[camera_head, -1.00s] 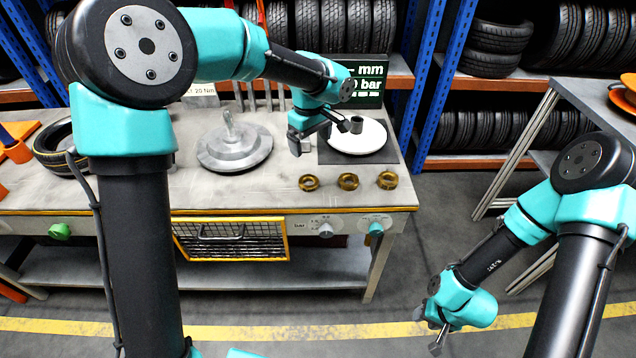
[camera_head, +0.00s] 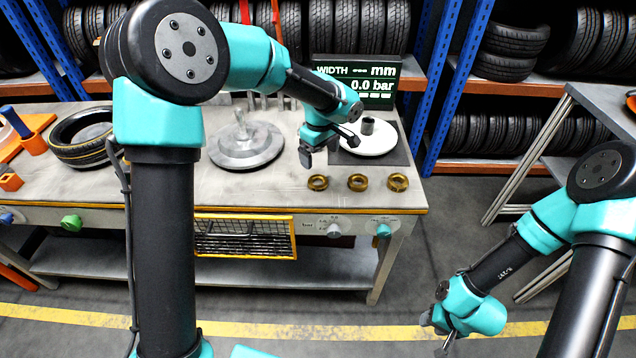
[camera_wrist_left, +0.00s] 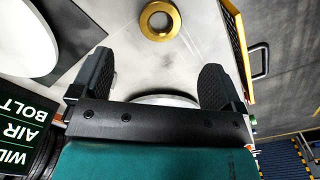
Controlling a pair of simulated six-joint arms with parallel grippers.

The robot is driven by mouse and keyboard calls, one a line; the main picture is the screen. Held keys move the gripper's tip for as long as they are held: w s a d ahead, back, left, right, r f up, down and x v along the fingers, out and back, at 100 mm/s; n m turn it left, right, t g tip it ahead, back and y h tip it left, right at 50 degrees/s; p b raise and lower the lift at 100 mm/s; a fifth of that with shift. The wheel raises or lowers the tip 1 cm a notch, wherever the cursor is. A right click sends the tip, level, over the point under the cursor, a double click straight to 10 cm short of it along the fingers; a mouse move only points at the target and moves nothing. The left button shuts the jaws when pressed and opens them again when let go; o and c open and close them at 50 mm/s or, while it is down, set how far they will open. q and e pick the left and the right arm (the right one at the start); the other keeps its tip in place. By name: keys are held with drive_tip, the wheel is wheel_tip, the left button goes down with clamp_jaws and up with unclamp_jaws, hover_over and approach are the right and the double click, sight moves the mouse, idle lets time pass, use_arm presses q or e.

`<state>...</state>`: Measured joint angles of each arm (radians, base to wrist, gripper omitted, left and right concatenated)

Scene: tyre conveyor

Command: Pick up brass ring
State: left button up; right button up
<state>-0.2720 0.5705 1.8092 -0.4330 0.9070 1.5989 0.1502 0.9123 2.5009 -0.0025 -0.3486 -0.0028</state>
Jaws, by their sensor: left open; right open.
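Three brass rings lie in a row near the bench's front edge: the left ring (camera_head: 318,187), the middle ring (camera_head: 357,187) and the right ring (camera_head: 397,187). My left gripper (camera_head: 325,150) is open and empty, above the bench just behind the left and middle rings. In the left wrist view one brass ring (camera_wrist_left: 159,36) lies flat at the top of the picture. It is beyond the open fingers (camera_wrist_left: 158,85) and roughly centred between them, not touched. My right gripper (camera_head: 438,333) is open and empty, low over the floor right of the bench.
A round metal disc (camera_head: 240,158) with an upright post stands left of my left gripper. A white round plate (camera_head: 375,146) with a dark cylinder (camera_head: 368,126) sits behind the rings. A tyre (camera_head: 70,150) lies at the left. A display (camera_head: 375,75) stands at the back.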

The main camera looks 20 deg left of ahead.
use_arm(q)
hover_over(320, 180)
drive_tip(key=s, duration=0.2)
wheel_tip(320, 180, down, 5)
drive_tip(key=shift+d+f, duration=0.1)
drive_tip(key=shift+d, duration=0.05)
wheel_tip(320, 180, down, 5)
drive_tip(key=shift+f, duration=0.1)
idle(0.3)
drive_tip(key=shift+c, duration=0.3)
drive_tip(key=c, duration=1.1)
